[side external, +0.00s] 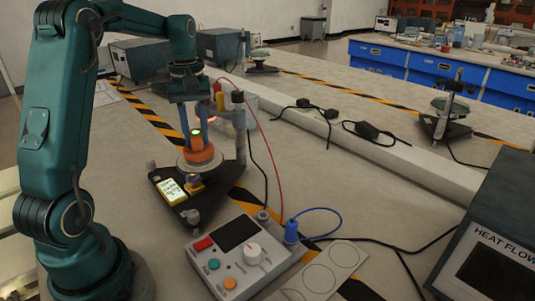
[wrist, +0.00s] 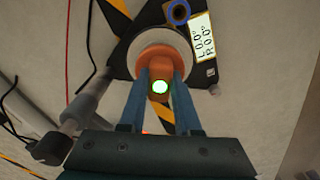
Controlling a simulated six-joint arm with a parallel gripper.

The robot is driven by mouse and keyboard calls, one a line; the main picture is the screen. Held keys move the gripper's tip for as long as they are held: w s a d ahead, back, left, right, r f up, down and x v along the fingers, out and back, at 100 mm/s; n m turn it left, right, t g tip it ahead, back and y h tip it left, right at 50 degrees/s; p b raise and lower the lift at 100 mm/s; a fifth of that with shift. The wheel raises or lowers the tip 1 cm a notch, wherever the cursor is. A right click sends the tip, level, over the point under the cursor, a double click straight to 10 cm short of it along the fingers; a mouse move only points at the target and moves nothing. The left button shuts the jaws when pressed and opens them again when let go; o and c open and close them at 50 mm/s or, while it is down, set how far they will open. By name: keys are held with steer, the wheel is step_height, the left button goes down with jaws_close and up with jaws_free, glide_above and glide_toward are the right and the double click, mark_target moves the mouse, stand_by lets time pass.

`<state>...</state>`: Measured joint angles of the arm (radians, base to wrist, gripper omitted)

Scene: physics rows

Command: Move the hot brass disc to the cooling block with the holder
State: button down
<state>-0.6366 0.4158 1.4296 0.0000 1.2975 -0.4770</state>
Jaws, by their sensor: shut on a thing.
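My gripper (side external: 201,143) points down with its two blue fingers closed on an orange piece with a green light on top, which looks like the holder (side external: 203,156). The holder also shows between the fingers in the wrist view (wrist: 158,66). Under it is a pale round disc (side external: 186,166), also seen in the wrist view (wrist: 146,40). It sits over a black stand (side external: 181,213); I cannot tell whether the holder grips the disc or only rests on it. Its brass colour is not clear. I cannot make out which thing is the cooling block.
A small lit display (side external: 172,191) and a blue ring-like part (wrist: 179,12) are beside the disc. A metal post (side external: 239,130) stands close right. A control box (side external: 228,277), cables and a card with circles (side external: 320,276) lie in front. Bench behind is partly clear.

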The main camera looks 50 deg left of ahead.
steer(key=shift+r, duration=0.15)
steer(key=shift+r, duration=0.4)
steer(key=shift+d, duration=0.1)
steer(key=d, duration=0.2)
steer(key=s+d, duration=0.1)
steer(key=d, duration=0.2)
steer(key=shift+s+d, duration=0.15)
steer(key=shift+d, duration=0.2)
steer(key=s+d+f, duration=0.1)
steer(key=d+f, duration=0.1)
steer(key=d, duration=0.3)
steer(key=shift+s+d+f, duration=0.25)
steer(key=shift+d+f, duration=0.05)
steer(key=shift+d, duration=0.1)
stand_by(0.4)
